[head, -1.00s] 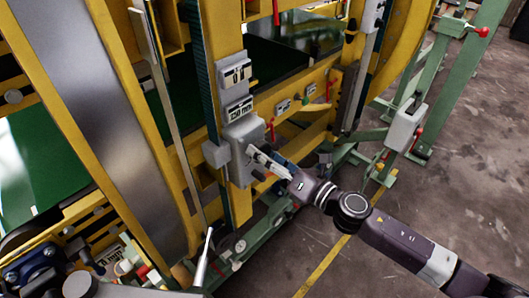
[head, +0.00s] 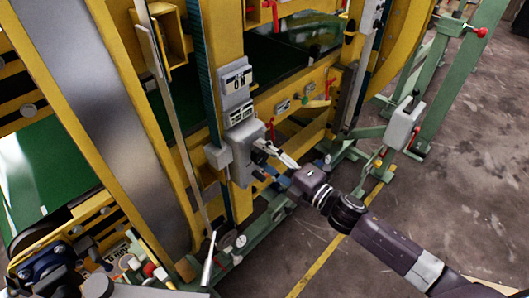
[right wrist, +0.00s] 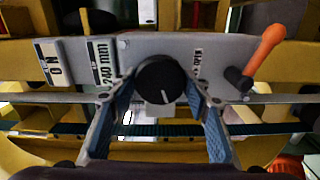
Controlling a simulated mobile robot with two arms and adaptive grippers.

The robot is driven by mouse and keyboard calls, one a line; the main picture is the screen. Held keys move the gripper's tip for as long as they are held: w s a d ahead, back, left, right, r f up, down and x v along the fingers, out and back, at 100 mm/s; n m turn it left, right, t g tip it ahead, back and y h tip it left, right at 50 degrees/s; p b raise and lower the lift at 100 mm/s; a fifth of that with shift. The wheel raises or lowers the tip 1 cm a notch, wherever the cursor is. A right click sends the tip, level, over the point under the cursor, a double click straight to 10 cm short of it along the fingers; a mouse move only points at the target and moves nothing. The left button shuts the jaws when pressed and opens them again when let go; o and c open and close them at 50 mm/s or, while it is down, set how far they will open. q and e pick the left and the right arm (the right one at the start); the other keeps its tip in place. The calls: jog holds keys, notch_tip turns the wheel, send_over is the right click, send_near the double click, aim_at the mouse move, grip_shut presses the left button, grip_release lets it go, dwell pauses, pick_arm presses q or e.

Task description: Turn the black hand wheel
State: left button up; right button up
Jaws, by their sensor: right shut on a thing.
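The black hand wheel (right wrist: 160,80) is a round dark knob on a grey panel, seen nearly face-on in the right wrist view, with a small light mark near its lower rim. My right gripper (right wrist: 159,97) has one blue-padded finger on each side of it and is shut on it. In the head view my right gripper (head: 262,147) is at the front of the grey control box (head: 241,165). The wheel is not clearly visible there, behind the fingers. My left gripper is not recognisable in view.
On the panel are a "240 mm" display (right wrist: 103,62), an "0 N" display (right wrist: 51,63) and an orange-handled lever (right wrist: 264,55) right of the wheel. In the head view a red lever (head: 271,128) stands close to the gripper. Yellow frame beams surround the box. Floor shows at right.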

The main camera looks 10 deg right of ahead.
jog(key=m+p, duration=0.1)
jog(key=m, duration=0.2)
jog(key=shift+r+m+p, duration=0.1)
jog(key=shift+m+p, duration=0.2)
jog(key=shift+m, duration=0.1)
jog(key=m+p, duration=0.1)
jog(key=m, duration=0.2)
jog(key=shift+m+p, duration=0.3)
jog(key=m+p, duration=0.1)
jog(key=m, duration=0.2)
jog(key=shift+m+p, duration=0.35)
jog(key=shift+m, duration=0.95)
jog(key=o, duration=1.2)
jog(key=shift+c, duration=0.2)
jog(key=shift+s+d, duration=0.1)
